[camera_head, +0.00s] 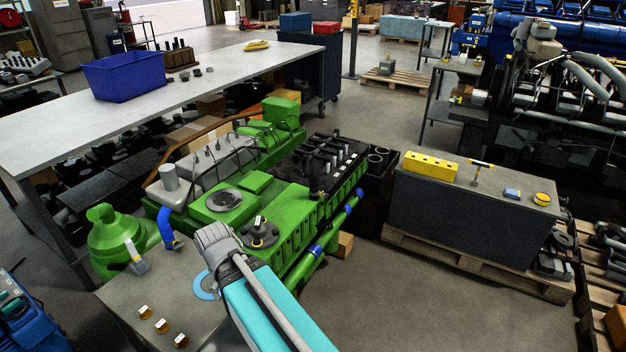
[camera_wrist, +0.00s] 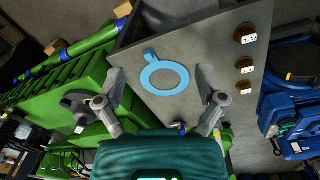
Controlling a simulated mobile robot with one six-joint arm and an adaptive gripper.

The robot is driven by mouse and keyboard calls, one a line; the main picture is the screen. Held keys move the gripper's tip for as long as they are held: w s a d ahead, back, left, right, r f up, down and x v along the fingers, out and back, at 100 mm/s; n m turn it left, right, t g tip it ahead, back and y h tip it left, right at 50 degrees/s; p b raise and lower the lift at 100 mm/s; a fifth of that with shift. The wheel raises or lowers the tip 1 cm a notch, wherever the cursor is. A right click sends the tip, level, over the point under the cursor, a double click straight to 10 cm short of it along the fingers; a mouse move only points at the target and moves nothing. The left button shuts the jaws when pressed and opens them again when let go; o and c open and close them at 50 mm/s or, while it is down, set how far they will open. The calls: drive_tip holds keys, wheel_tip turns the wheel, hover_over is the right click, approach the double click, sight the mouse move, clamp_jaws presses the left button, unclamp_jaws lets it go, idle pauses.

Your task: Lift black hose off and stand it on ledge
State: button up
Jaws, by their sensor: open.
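My gripper (camera_wrist: 158,80) is open and empty, its fingers spread over the grey ledge (camera_wrist: 160,40). A light-blue ring mark with a tab (camera_wrist: 184,78) shows on the ledge between the fingers; it is partly hidden by my arm in the head view (camera_head: 203,285). I cannot clearly pick out a black hose. A black round part with an upright white-tagged piece (camera_head: 260,234) sits on the green engine (camera_head: 290,205); it also shows left of my gripper in the wrist view (camera_wrist: 78,103). A blue bent hose (camera_head: 166,222) stands at the ledge's back edge.
Several orange-brown knobs with white labels (camera_head: 161,326) line the ledge's front. A grey tool with a yellow stripe (camera_head: 135,256) stands at its left corner. A green bell-shaped housing (camera_head: 108,238) is behind it.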

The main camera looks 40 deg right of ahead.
drive_tip(key=w+d+f+n+t+h+b, duration=0.1)
drive_tip(key=w+d+f+h+b, duration=0.15)
drive_tip(key=d, duration=0.35)
drive_tip(key=w+d+f+n+t+h+b, duration=0.1)
drive_tip(key=w+d+n+b, duration=0.1)
drive_tip(key=w+d, duration=0.25)
drive_tip(key=n+t+h+b, duration=0.95)
drive_tip(key=n+b, duration=0.65)
drive_tip(key=n, duration=0.7)
approach(313, 179)
drive_tip(key=shift+v, duration=0.8)
drive_tip(key=shift+w, duration=0.15)
drive_tip(key=x, duration=0.7)
drive_tip(key=shift+w+d, duration=0.45)
drive_tip(key=shift+d, duration=0.1)
drive_tip(key=shift+d, duration=0.1)
